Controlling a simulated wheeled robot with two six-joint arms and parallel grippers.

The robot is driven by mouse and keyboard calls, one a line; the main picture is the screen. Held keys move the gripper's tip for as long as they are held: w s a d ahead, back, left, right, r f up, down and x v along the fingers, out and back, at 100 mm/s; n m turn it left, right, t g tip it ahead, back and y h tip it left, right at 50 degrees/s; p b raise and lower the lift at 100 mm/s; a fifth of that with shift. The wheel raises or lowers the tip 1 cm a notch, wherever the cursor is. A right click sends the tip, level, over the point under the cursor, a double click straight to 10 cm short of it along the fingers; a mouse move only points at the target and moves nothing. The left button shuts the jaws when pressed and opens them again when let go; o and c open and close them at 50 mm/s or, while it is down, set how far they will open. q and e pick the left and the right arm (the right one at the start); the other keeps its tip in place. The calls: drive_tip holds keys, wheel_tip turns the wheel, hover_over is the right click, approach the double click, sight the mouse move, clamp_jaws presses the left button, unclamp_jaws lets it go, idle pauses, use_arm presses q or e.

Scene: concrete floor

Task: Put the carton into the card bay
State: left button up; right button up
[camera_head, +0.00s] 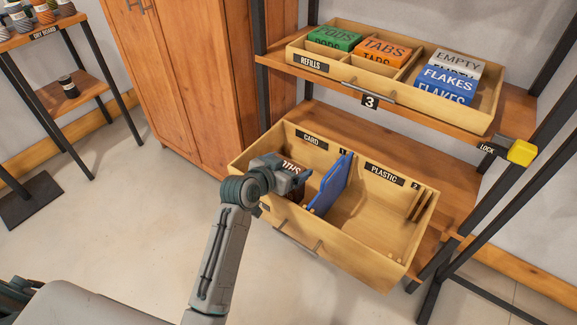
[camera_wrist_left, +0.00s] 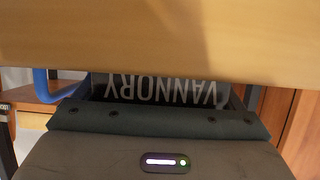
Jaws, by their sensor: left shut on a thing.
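The drawer (camera_head: 372,268) is pulled out on the lower level, and its left compartment, the card bay (camera_head: 262,150), carries a CARD label. A blue divider (camera_head: 331,184) separates it from the bay labelled PLASTIC. My left gripper (camera_head: 285,179) reaches into the card bay and is shut on the carton (camera_head: 291,166). Only a dark reddish part of the carton with white letters ending in THS shows; my gripper hides most of it. I cannot tell whether it touches the bay floor. In the left wrist view a tan wooden surface (camera_wrist_left: 160,40) fills the top. My right gripper is not in view.
The upper shelf holds a REFILLS tray (camera_head: 405,100) with green, orange, white and blue boxes. A yellow lock (camera_head: 521,152) sits at the rack's right. Thin brown pieces (camera_head: 418,205) stand in the plastic bay. A wooden cabinet (camera_head: 170,70) stands behind left; the floor is clear.

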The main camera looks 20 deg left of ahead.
use_arm(q)
drive_tip(key=shift+f, duration=0.55)
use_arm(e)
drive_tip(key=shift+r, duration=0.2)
use_arm(q)
drive_tip(key=o, duration=0.9)
drive_tip(key=shift+o, duration=0.2)
drive_tip(key=shift+r, duration=0.3)
drive_tip(key=v, duration=1.2)
drive_tip(key=shift+r+p, duration=0.35)
drive_tip(key=shift+p, duration=0.05)
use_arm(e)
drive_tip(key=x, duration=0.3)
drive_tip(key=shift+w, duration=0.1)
